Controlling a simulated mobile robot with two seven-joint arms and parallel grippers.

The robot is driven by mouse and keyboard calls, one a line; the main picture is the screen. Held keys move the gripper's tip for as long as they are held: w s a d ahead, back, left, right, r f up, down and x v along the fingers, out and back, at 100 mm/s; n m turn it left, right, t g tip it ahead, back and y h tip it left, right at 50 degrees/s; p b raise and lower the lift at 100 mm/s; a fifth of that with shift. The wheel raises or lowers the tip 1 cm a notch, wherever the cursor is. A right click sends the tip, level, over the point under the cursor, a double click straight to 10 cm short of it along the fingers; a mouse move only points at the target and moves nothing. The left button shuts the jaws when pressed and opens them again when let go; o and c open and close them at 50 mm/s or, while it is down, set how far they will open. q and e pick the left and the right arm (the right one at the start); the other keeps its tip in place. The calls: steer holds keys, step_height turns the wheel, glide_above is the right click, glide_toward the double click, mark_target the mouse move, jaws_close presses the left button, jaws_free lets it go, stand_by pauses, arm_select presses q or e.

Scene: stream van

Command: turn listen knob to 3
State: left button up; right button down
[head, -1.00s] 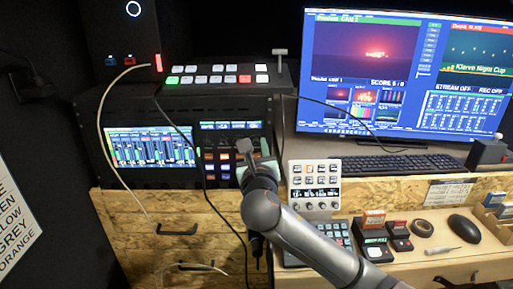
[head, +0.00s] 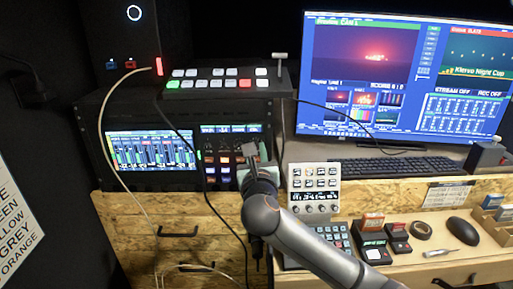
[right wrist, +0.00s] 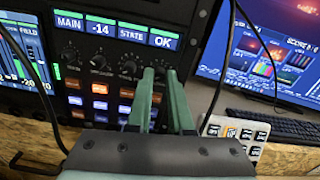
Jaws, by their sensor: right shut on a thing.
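The rack audio panel carries a row of small dark knobs above a grid of lit buttons. In the right wrist view the left knob (right wrist: 70,53), a second knob (right wrist: 98,61) and a third knob (right wrist: 128,68) are free. My right gripper (right wrist: 161,73) has its green fingers shut on the rightmost knob (right wrist: 159,70), which is mostly hidden between the fingertips. The labels are too small to read, so I cannot tell the knob's number. In the head view my right gripper (head: 252,155) is at the rack's right end and its wrist covers part of the panel. My left gripper is not in view.
A video switcher (head: 220,82) sits on top of the rack. A white button panel (head: 314,183) stands right of my gripper. A keyboard (head: 392,167) lies below the monitor (head: 400,70). Pale and dark cables hang in front of the rack and drawers.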

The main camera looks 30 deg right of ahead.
arm_select(q)
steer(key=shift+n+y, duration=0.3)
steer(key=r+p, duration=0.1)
steer(key=p, duration=0.1)
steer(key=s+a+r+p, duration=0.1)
steer(key=p, duration=0.1)
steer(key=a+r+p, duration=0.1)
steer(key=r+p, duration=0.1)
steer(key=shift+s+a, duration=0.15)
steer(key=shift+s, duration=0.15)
arm_select(e)
steer(key=m, duration=1.6)
steer(key=shift+f+m, duration=0.1)
steer(key=shift+m, duration=0.2)
steer(key=c, duration=1.1)
jaws_free()
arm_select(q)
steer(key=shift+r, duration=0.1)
